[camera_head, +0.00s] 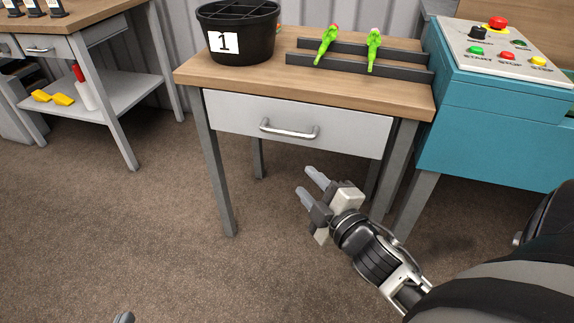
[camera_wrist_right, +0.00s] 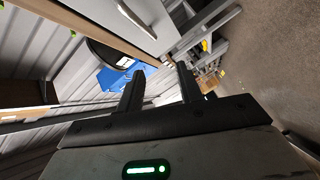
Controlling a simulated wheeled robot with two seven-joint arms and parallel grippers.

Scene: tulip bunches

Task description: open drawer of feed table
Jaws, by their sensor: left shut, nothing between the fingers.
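The feed table (camera_head: 330,84) has a wooden top and grey legs. Its light grey drawer (camera_head: 235,112) is closed, with a curved metal handle (camera_head: 288,132) at mid-front. In the right wrist view the drawer front (camera_wrist_right: 155,30) and its handle (camera_wrist_right: 135,18) show at the top. My right gripper (camera_head: 311,183) is open and empty, below and slightly right of the handle, apart from it. Its two spread fingers also show in the right wrist view (camera_wrist_right: 160,85). Only a small tip of my left gripper (camera_head: 123,318) shows at the bottom edge, shut and far from the drawer.
A black bucket (camera_head: 262,45) labelled 1 and two green tulip bunches (camera_head: 326,45) between dark rails (camera_head: 400,72) are on the tabletop. A teal control console (camera_head: 490,125) stands close on the right. Another table (camera_head: 95,15) is at the left. The floor in front is clear.

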